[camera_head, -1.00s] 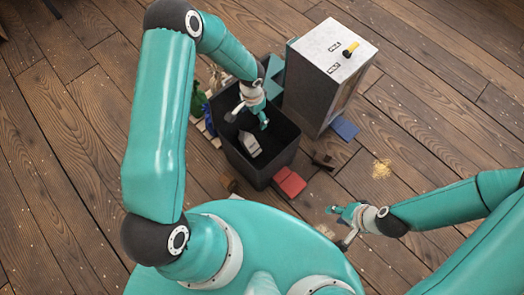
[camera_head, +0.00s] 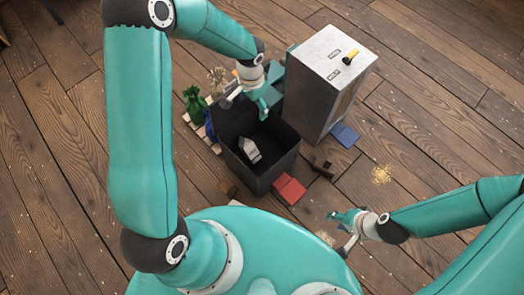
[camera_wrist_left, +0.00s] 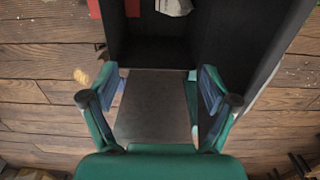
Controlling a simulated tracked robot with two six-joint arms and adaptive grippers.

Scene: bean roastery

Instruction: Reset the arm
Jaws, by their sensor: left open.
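My left gripper (camera_head: 262,106) is above the back edge of a dark open bin (camera_head: 268,180). In the left wrist view its two fingers (camera_wrist_left: 158,92) are spread apart with nothing between them. A white and grey carton (camera_head: 250,150) lies inside the bin; part of it shows at the top of the wrist view (camera_wrist_left: 175,6). My right gripper (camera_head: 343,220) hangs low at the right of my base, over the floor. It is too small to see whether its jaws are apart.
A tall grey cabinet (camera_head: 325,58) with a yellow-and-black item (camera_head: 350,58) on top stands right of the bin. A red piece (camera_head: 290,189), a blue piece (camera_head: 344,134) and golden crumbs (camera_head: 381,174) lie on the floor. A green bag (camera_head: 194,105) stands left of the bin. Floor at right is mostly clear.

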